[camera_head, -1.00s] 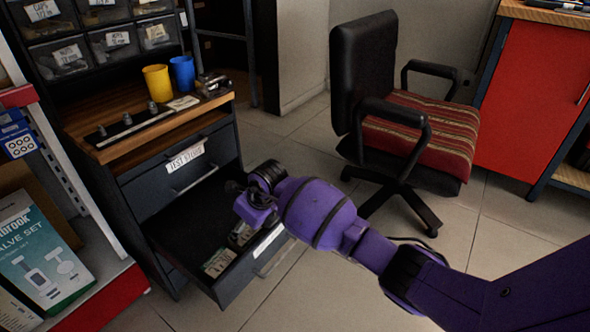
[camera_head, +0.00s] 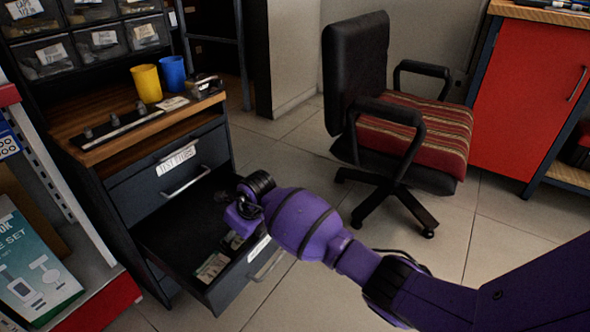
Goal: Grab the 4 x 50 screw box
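An open lower drawer (camera_head: 183,262) of the dark cabinet holds small boxes. One flat, pale-labelled box (camera_head: 211,267) lies near the drawer's front; its print is too small to read. Another box (camera_head: 233,241) lies just behind it, partly hidden by my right arm. I cannot tell which is the 4 x 50 screw box. My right gripper (camera_head: 240,214) is over the drawer, beside the second box; its fingers are mostly hidden by the wrist, so its opening is unclear. My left gripper is not in view.
The closed upper drawer (camera_head: 168,172) is above the open one. The wooden cabinet top (camera_head: 100,103) holds a yellow cup (camera_head: 147,84), a blue cup (camera_head: 173,72) and a dark rail. A wheeled chair (camera_head: 400,130) stands right. A shelf with a valve-set box (camera_head: 35,265) stands left.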

